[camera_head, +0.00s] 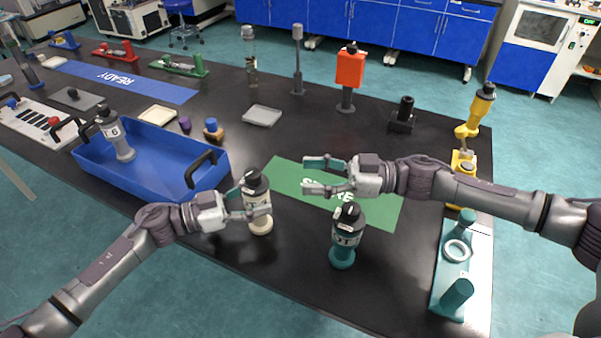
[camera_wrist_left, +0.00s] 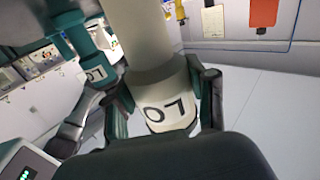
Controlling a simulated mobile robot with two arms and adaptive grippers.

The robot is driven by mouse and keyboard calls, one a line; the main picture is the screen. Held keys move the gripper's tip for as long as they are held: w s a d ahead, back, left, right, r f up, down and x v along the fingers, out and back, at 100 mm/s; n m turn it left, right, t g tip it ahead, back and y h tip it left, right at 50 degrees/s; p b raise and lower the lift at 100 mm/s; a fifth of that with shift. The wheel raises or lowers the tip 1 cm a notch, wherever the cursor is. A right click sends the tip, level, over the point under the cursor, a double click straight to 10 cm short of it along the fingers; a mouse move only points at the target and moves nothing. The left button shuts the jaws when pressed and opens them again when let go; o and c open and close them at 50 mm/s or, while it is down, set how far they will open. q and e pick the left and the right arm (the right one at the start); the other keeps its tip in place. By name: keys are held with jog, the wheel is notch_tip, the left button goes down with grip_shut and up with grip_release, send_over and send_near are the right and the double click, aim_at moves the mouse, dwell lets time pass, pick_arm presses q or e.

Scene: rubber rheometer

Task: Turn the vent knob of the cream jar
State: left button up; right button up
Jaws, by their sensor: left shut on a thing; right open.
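The cream jar (camera_head: 260,222) has a black top with a vent knob (camera_head: 253,178) and stands upright or nearly so near the table's front edge. I cannot tell if its base touches the table. My left gripper (camera_head: 252,202) is shut around its body. In the left wrist view the cream jar (camera_wrist_left: 160,82) sits between the fingers of my left gripper (camera_wrist_left: 165,98), with a dark-marked label facing the camera. My right gripper (camera_head: 308,176) is open and empty, to the right of the cream jar and above the green mat, apart from the knob.
A teal jar (camera_head: 343,257) with a black top stands close on the right. A blue tray (camera_head: 150,165) holding a grey jar (camera_head: 122,147) is at left. The green mat (camera_head: 385,211) lies under my right gripper. A teal fixture (camera_head: 455,270) stands at the right edge.

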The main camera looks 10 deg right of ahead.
aim_at(252, 172)
jog(key=w+n+g, duration=0.4)
jog(key=w+g, duration=0.1)
jog(key=g, duration=0.2)
jog(key=a, duration=0.4)
jog(key=s+a, duration=0.1)
jog(key=a, duration=0.2)
jog(key=s+a, duration=0.1)
jog(key=a, duration=0.3)
jog(key=shift+s+a, duration=0.2)
jog(key=shift+a, duration=0.15)
jog(key=shift+c, duration=0.3)
grip_shut()
